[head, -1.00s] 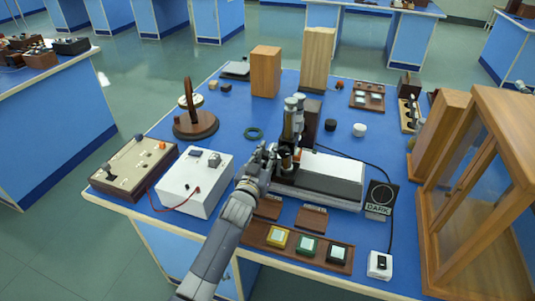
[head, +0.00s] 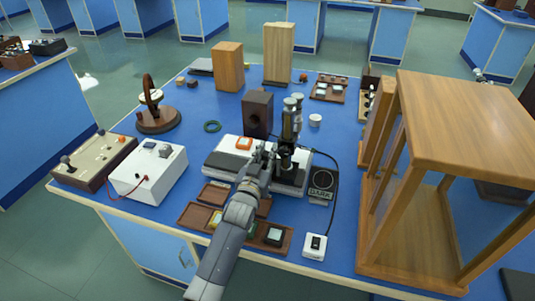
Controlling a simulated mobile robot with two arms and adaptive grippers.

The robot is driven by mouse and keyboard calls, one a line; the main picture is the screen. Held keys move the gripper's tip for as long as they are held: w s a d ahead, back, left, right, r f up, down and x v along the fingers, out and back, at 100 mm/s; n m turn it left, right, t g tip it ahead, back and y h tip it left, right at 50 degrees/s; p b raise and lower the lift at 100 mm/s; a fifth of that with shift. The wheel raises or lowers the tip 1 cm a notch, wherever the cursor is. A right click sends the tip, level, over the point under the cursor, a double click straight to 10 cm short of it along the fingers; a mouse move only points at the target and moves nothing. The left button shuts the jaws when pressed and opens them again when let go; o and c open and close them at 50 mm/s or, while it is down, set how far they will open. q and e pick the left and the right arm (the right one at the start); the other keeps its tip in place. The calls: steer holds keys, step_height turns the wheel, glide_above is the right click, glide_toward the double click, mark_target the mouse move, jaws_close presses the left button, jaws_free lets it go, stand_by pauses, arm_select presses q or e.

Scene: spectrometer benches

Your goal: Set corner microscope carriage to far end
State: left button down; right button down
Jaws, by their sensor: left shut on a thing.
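The microscope (head: 290,122), with dark and silver tubes, stands upright at the right end of a low white base (head: 224,150) with a dark front strip. My left arm comes in from the front, and my left gripper (head: 266,157) is at the left side of the microscope's lower part. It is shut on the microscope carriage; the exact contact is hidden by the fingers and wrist. An orange-topped piece (head: 244,143) shows on the bare left part of the base. My right gripper is not in view.
A dark wooden box (head: 258,112) stands behind the base. A black DARK plate (head: 322,183) and a cable lie to its right. A wooden sample tray (head: 192,216) lies in front, a white box (head: 148,174) left, and a tall wooden cabinet (head: 470,110) right.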

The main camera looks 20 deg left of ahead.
arm_select(q)
steer(key=shift+d, duration=0.2)
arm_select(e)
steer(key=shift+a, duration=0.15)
arm_select(q)
steer(key=c, duration=1.4)
jaws_free()
steer(key=shift+d, duration=0.15)
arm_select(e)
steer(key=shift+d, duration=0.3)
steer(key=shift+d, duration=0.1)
arm_select(q)
steer(key=s, duration=1.2)
steer(key=shift+a, duration=0.35)
steer(key=shift+f, duration=0.1)
